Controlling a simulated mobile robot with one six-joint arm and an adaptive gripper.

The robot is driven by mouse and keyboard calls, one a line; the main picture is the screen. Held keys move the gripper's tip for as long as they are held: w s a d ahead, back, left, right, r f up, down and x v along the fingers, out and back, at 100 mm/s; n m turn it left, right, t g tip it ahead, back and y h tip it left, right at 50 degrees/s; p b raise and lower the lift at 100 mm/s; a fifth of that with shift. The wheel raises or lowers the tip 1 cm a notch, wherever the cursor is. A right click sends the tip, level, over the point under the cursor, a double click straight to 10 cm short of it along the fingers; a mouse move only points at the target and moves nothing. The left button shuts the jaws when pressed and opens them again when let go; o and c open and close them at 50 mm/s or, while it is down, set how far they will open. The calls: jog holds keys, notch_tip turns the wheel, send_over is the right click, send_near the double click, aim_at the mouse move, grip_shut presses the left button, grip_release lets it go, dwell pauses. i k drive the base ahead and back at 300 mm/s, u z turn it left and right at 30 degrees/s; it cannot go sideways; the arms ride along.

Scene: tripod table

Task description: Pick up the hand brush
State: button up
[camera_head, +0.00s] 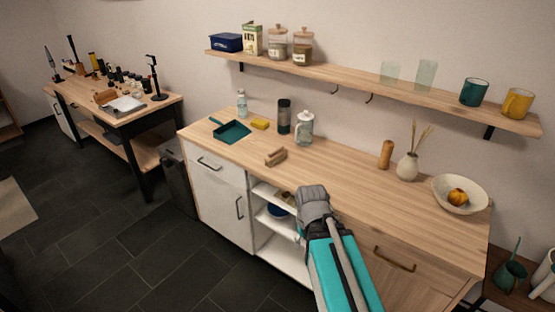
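A small brown wooden item (275,156), likely the hand brush, lies on the wooden counter (340,180), left of its middle. Its bristles are too small to make out clearly. No gripper fingers show. Nothing visible touches the brown item.
A yellow sponge (260,124), a dark grinder (284,116) and a glass dispenser (305,128) stand behind the brown item. A wall shelf (360,85) with jars and mugs hangs above. A vase (407,167) and fruit bowl (460,205) are at right. The counter's middle is clear.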

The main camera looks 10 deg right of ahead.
aim_at(279, 154)
jog(key=k, duration=0.45)
jog(key=u, duration=1.45)
jog(key=i, duration=2.35)
jog(key=z, duration=0.05)
